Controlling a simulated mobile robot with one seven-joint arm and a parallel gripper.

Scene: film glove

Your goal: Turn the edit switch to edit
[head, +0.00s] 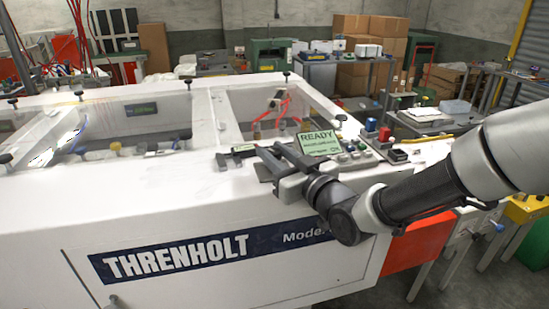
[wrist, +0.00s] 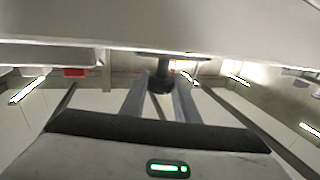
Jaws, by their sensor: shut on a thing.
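My gripper (head: 273,160) is at the white machine's top front edge, left of the green READY screen (head: 319,142). In the wrist view, my gripper's two fingers (wrist: 161,94) stand on either side of a dark round knob (wrist: 160,80) on a short stem, and they are shut on it. The knob sticks out from a pale machine surface that fills the top of the wrist view. I cannot read a label on it, so I cannot tell its set position. In the head view the knob is hidden by my gripper.
The control panel has a red button (head: 384,134), a blue button (head: 370,125) and several small buttons right of my gripper. Clear-windowed bays (head: 140,115) lie behind. Workbenches and cardboard boxes (head: 365,78) stand farther back.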

